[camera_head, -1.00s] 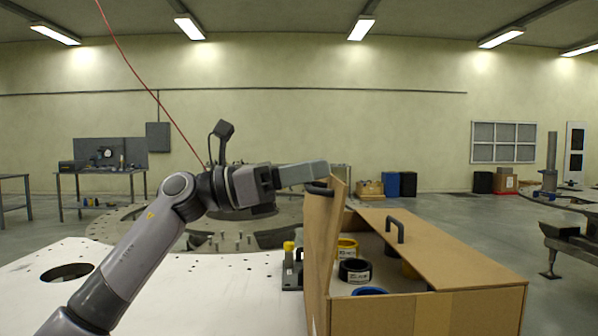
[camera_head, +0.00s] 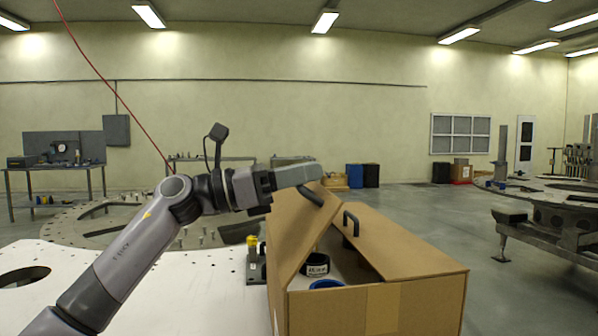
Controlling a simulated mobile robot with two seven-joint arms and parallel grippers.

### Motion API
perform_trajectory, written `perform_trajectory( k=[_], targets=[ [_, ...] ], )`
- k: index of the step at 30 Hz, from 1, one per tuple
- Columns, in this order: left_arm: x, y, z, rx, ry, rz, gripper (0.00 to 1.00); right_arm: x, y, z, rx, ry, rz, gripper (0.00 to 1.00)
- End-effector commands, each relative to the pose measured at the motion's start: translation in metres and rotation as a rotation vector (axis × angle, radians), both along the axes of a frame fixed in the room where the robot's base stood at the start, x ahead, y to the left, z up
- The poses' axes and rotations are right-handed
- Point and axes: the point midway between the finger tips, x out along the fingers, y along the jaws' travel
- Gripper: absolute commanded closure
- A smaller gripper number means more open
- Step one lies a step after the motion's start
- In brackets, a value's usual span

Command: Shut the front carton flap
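The open cardboard carton (camera_head: 375,310) stands in the lower middle of the head view. Its left flap (camera_head: 295,228) is tilted to the right over the opening, with a dark handle (camera_head: 311,196) near its upper edge. Its right flap (camera_head: 400,248) slopes over the other side and has a dark handle (camera_head: 351,222). A gap remains between the flaps. My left gripper (camera_head: 300,175) is at the left flap's upper edge, beside its handle, and appears to touch it. Its fingers are seen side-on, so their opening is unclear. My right gripper is not in view.
A black roll (camera_head: 316,265) and a blue ring (camera_head: 326,283) show inside the carton. A yellow-topped fixture (camera_head: 252,262) stands just left of the carton on the white plate (camera_head: 170,285). A metal stand (camera_head: 550,225) is at the far right, with clear floor between.

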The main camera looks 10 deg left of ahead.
Motion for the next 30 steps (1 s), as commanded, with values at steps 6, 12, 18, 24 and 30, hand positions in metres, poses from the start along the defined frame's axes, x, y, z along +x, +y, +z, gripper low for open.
perform_trajectory(
  k=[6, 12, 18, 24, 30],
  targets=[
    [0.0024, -0.0027, -0.0037, 0.036, 0.012, 0.001, 1.00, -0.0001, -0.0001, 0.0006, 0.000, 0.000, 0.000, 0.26],
    [0.0039, -0.0049, -0.0047, 0.060, 0.020, 0.001, 1.00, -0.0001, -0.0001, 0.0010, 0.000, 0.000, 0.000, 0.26],
    [0.0049, -0.0066, -0.0053, 0.079, 0.026, 0.000, 1.00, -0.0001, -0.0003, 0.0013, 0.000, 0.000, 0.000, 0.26],
    [0.0055, -0.0081, -0.0064, 0.093, 0.031, -0.001, 1.00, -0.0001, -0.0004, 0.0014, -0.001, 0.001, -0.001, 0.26],
    [0.0060, -0.0094, -0.0068, 0.105, 0.033, 0.000, 1.00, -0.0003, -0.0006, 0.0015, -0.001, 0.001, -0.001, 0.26]
  ],
)
